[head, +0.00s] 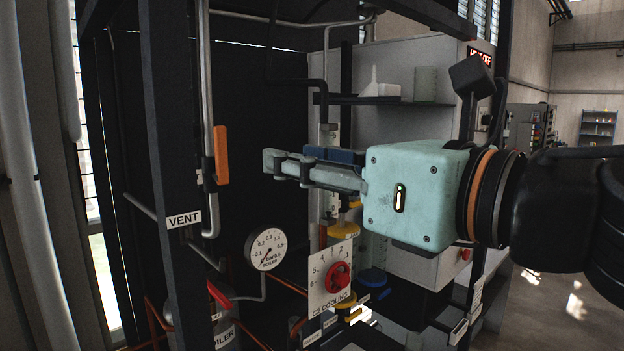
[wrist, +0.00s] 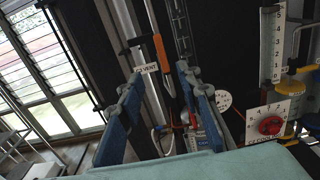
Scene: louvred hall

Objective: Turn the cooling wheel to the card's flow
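The red cooling wheel (head: 338,278) sits on a white numbered plate (head: 325,297) above the label "C2 COOLING". The wheel also shows at the right of the wrist view (wrist: 270,125). My gripper (head: 270,161) is up and left of the wheel, apart from it, pointing left. In the wrist view its blue-padded fingers (wrist: 163,77) stand apart with nothing between them. A white upright scale (wrist: 279,42) numbered up to 5 shows at the upper right of the wrist view; my gripper partly covers that area in the head view. I cannot make out the card for certain.
An orange lever (head: 221,155) on a pipe stands by the "VENT" label (head: 184,219). A round boiler gauge (head: 266,249) hangs left of the wheel. A blue knob (head: 372,282) and yellow fittings (head: 342,231) are close by. A dark frame post (head: 167,180) stands at left.

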